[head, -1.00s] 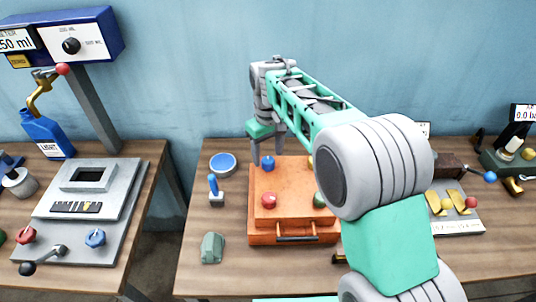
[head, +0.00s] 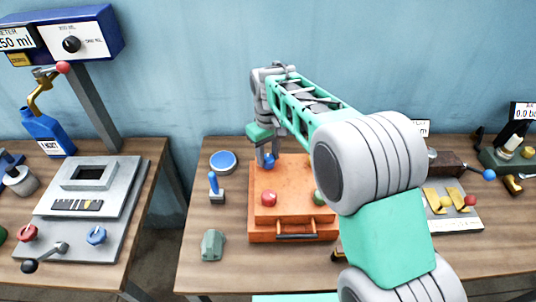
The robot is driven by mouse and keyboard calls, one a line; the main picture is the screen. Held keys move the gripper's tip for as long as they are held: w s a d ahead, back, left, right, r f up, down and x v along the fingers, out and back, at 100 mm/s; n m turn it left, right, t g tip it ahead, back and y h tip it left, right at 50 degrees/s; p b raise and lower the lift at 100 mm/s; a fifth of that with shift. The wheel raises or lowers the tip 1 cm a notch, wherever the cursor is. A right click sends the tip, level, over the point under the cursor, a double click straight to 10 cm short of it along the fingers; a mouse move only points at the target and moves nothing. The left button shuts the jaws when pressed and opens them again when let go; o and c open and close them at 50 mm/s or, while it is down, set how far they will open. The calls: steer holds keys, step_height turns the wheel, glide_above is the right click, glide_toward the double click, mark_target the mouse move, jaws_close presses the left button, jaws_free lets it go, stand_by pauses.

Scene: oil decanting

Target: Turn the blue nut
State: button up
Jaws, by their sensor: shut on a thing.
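The blue nut (head: 269,161) sits at the back left of the orange case (head: 262,225) on the right-hand table. My gripper (head: 267,154) reaches down from above and is shut on the blue nut. Its fingers partly cover the nut. The nut still stands on the case top. A red nut (head: 269,199) is in front of it, and a green nut (head: 318,198) shows partly at the front right. My arm hides the back right of the case.
Left of the case are a round blue-topped dish (head: 223,162), a small blue-handled lever (head: 215,187) and a grey-green block (head: 213,244). A plate with yellow parts (head: 456,222) lies right of my arm. A gap separates the two tables.

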jaws_close()
steer(key=shift+m, duration=0.5)
steer(key=m, duration=0.4)
steer(key=shift+m+b, duration=0.3)
steer(key=shift+b, duration=0.1)
steer(key=m, duration=1.2)
steer(key=shift+m+b, duration=0.3)
steer(key=shift+b, duration=0.1)
steer(key=m, duration=0.5)
steer(key=shift+m, duration=0.4)
